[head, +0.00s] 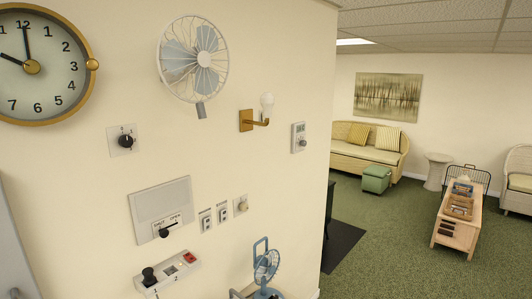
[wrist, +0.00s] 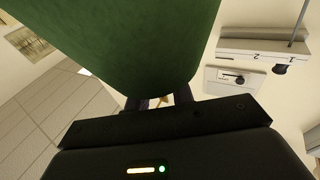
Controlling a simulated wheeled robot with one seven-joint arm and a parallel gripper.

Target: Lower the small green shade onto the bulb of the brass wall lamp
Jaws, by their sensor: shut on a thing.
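The brass wall lamp (head: 246,121) is on the cream wall in the head view, right of the wall fan. Its arm reaches right and carries a white bulb (head: 267,103) that stands upright and bare. The small green shade (wrist: 130,42) fills the upper middle of the wrist view, very close to the camera. My gripper (wrist: 162,101) is shut on the shade at its near edge; the fingers are mostly hidden behind the dark gripper body. My gripper and the shade do not show in the head view. The lamp cannot be made out in the wrist view.
Near the lamp are a wall fan (head: 193,60), a thermostat-like box (head: 299,137) and a dial plate (head: 123,140). A clock (head: 40,62) hangs at upper left. A blue desk fan (head: 265,268) stands below. The wall directly above the bulb is clear.

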